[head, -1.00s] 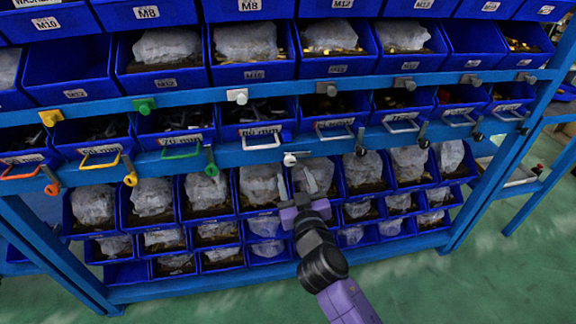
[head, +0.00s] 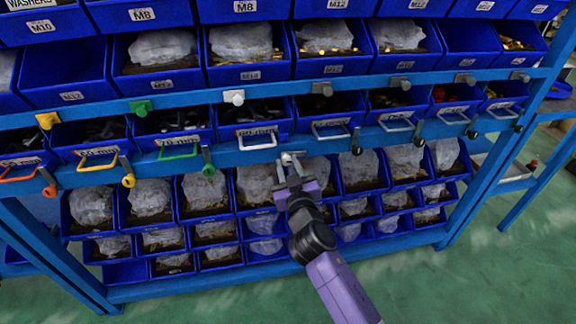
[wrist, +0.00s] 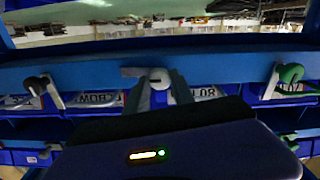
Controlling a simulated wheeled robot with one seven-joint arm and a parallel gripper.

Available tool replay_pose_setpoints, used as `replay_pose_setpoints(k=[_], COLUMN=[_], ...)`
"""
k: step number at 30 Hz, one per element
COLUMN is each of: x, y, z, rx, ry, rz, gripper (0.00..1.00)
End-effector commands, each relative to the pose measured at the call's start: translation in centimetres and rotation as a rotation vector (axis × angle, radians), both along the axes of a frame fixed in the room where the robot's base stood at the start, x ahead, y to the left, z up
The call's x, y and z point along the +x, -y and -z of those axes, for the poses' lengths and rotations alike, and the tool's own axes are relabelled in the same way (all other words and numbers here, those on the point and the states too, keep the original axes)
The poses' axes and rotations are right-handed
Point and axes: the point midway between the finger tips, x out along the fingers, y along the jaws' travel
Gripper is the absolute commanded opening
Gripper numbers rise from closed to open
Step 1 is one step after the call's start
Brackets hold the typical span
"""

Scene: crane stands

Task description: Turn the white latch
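The white latch (head: 287,157) is on the blue shelf beam, just below and right of the white bin handle (head: 257,140). In the wrist view its round white knob (wrist: 160,77) has a pale bar running sideways from it. My gripper (head: 288,170) reaches up to the latch from below. In the wrist view its two grey fingers (wrist: 160,95) stand apart, one on each side of the knob. I cannot tell whether either finger touches it.
Orange, yellow and green (head: 207,160) latches hang along the beam (head: 230,158) to the left, black ones (head: 356,138) to the right. A white block (head: 234,97) sits on the upper beam. Blue bins with bagged parts lie behind and below my gripper.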

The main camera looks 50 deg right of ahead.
Motion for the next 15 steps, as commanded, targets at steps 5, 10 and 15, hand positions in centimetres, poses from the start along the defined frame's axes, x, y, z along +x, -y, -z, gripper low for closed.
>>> replay_pose_setpoints(k=[5, 10, 15], x=[-0.01, -0.02, -0.02], y=[-0.02, -0.02, -0.03], z=[0.08, 0.07, 0.03], rx=[-0.019, -0.069, -0.073], ry=[-0.013, -0.046, -0.051], rz=[0.0, 0.0, 0.0], gripper=[0.0, 0.0, 0.0])
